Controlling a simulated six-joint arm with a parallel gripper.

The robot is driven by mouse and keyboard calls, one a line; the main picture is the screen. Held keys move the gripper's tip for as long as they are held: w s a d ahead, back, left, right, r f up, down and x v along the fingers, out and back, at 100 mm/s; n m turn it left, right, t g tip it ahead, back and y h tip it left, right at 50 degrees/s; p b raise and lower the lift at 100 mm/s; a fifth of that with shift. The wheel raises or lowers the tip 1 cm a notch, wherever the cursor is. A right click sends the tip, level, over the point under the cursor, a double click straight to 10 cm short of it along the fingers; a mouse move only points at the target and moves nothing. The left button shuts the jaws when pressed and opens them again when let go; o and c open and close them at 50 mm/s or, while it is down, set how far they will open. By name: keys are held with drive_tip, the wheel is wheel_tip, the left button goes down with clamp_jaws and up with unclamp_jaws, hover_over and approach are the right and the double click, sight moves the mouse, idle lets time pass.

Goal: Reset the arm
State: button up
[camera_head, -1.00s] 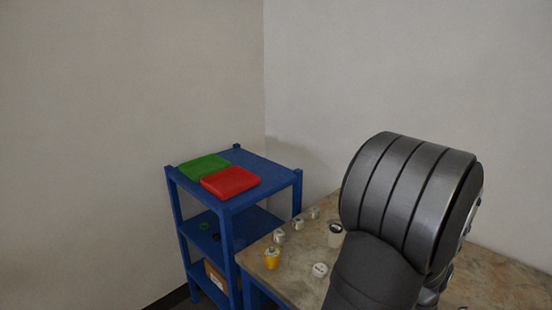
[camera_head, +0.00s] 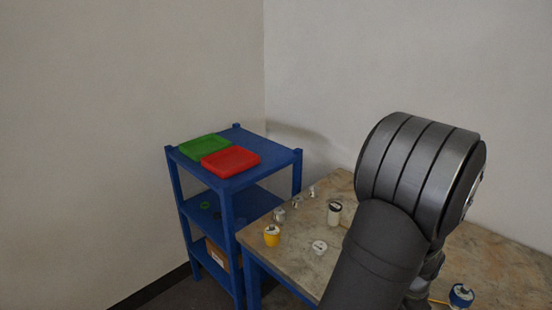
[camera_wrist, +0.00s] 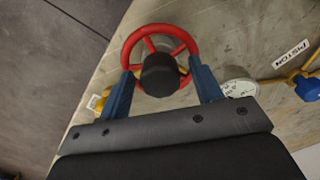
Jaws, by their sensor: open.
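My arm rises at the right of the head view and hides part of the table; its gripper is not visible there. In the wrist view my gripper (camera_wrist: 162,70) shows two blue fingers, spread apart. A red handwheel (camera_wrist: 133,39) with a black hub (camera_wrist: 160,75) lies in line with the gap between them. I cannot tell whether the fingers touch the wheel. Nothing is seen clamped between the fingers.
The stone-topped table (camera_head: 300,235) carries a yellow item (camera_head: 271,236), a white round item (camera_head: 319,247), a dark-topped cup (camera_head: 334,213) and a blue item (camera_head: 461,296). A blue shelf (camera_head: 270,160) bears green (camera_head: 205,146) and red (camera_head: 230,162) trays. A gauge (camera_wrist: 240,89) lies right of the wheel.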

drive_tip(key=n, duration=0.4)
drive_tip(key=shift+n, duration=2.7)
drive_tip(key=o, duration=0.5)
drive_tip(key=shift+r, duration=0.1)
drive_tip(key=o, duration=0.4)
drive_tip(key=w+d+r+n, duration=0.4)
drive_tip(key=w+r+n, duration=0.2)
drive_tip(key=n, duration=0.1)
drive_tip(key=shift+d+n, duration=0.3)
drive_tip(key=shift+d, duration=0.05)
drive_tip(key=w+d+r+n, duration=0.3)
drive_tip(key=w+r+n, duration=0.2)
drive_tip(key=r+n, duration=0.3)
wheel_tip(320, 180, down, 10)
drive_tip(key=shift+s+d+f, duration=0.1)
drive_tip(key=shift+d+f, duration=0.05)
